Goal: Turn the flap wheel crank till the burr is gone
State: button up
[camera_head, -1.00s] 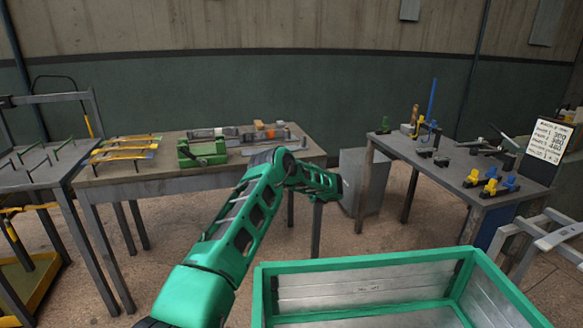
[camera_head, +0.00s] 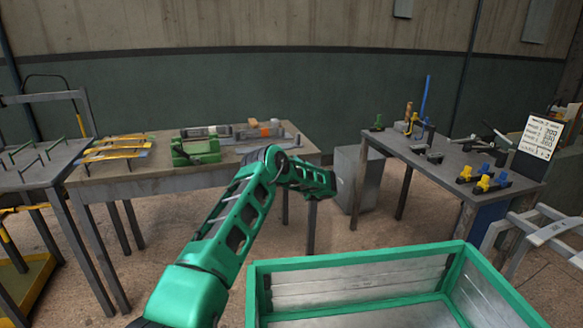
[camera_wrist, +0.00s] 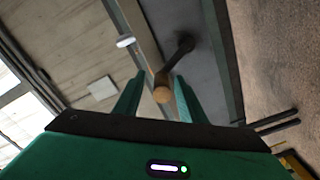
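In the wrist view, a dark crank arm (camera_wrist: 181,48) turns out from a round pivot on a grey panel and carries a tan, wood-like handle (camera_wrist: 162,94). I take this for the flap wheel crank. My gripper (camera_wrist: 160,76) has its two green fingers apart, one on each side of the handle in the picture, with gaps on both sides. Whether the handle is fully between the fingertips in depth, I cannot tell. In the head view, my green arm bends forward to the grey cabinet, and the gripper is not clearly seen. The flap wheel and the burr cannot be made out.
A grey cabinet (camera_head: 357,178) stands between the left workbench (camera_head: 150,176) and the right table (camera_head: 400,157). A written board (camera_head: 540,138) stands on the right table. A green-framed bin (camera_head: 350,252) is in front.

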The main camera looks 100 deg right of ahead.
jog(key=s+a, duration=0.2)
jog(key=a, duration=0.8)
jog(key=shift+a, duration=0.25)
jog(key=shift+w, duration=0.15)
